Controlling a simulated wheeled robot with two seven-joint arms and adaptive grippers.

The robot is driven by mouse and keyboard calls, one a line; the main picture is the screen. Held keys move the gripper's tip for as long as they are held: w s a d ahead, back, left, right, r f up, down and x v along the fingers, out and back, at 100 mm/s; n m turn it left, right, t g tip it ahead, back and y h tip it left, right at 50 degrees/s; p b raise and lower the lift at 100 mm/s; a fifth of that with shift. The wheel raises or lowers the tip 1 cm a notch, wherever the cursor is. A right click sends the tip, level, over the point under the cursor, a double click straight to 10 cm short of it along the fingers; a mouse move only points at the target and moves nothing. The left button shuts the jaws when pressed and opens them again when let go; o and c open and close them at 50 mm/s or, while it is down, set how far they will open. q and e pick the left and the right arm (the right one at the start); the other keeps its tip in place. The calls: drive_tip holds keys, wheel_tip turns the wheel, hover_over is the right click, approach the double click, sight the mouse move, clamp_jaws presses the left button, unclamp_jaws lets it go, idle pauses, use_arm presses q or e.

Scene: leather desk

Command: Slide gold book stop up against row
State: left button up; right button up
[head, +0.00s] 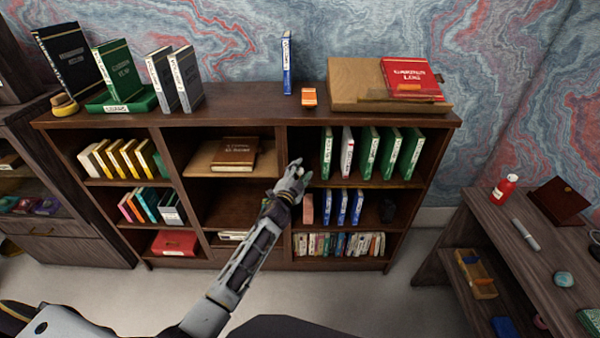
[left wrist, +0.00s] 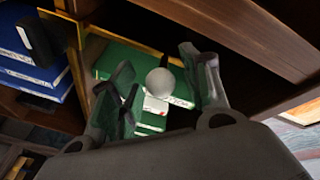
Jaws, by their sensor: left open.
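In the left wrist view a thin gold strip with a corner (left wrist: 76,72), which looks like the gold book stop, runs beside the blue books. I cannot make it out in the head view. My left gripper (head: 290,180) is at the front of the bookcase's right column; in the left wrist view its open fingers (left wrist: 160,98) stand apart. Green books (left wrist: 150,62) and a pale round ball (left wrist: 160,82) show between and beyond the fingers; I cannot tell whether they touch it. Green and white books (head: 368,153) stand in the upper right compartment, blue books (head: 342,207) below. My right gripper is out of view.
Shelf boards and dividers surround my gripper closely.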

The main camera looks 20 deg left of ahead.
use_arm(q)
clamp_jaws()
idle(0.3)
drive_tip(key=shift+d, duration=0.1)
